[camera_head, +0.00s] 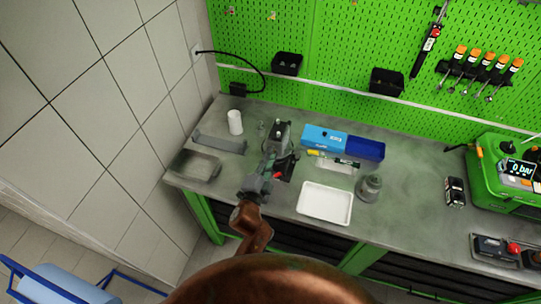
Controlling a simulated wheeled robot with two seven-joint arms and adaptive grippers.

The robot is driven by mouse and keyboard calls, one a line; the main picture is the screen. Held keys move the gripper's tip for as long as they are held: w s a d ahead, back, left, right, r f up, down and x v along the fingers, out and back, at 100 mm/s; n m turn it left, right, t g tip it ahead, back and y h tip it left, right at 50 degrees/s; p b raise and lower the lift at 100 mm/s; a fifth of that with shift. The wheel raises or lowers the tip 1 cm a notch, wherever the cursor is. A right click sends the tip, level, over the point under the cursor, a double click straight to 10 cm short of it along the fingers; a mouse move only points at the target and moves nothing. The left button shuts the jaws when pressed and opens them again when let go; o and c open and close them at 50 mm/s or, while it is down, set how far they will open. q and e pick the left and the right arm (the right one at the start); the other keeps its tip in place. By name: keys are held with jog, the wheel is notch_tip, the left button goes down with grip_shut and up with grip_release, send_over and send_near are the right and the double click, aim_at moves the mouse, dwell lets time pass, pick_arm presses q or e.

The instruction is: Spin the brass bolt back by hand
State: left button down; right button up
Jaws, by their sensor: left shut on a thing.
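My left gripper (268,167), dark grey on a copper-coloured arm, reaches in from the bottom of the picture over the bench's front edge. Its fingers are shut at the near left side of a dark grey pump device (281,136) that stands upright on the bench. The brass bolt itself cannot be made out; the gripper covers the spot where it is held. A small red part (277,175) shows beside the fingers. My right gripper is not in view.
Right of the device are a white tray (325,217), a blue box (323,138), a marker-like tool (347,162) and a grey round part (370,188). A metal tray (199,164) and white cup (235,122) are left. A green gauge unit (490,172) stands far right.

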pick_arm(q)
jog(key=shift+n, duration=0.3)
jog(key=c, duration=1.9)
grip_release()
jog(key=v, duration=1.2)
jog(key=shift+a, duration=0.15)
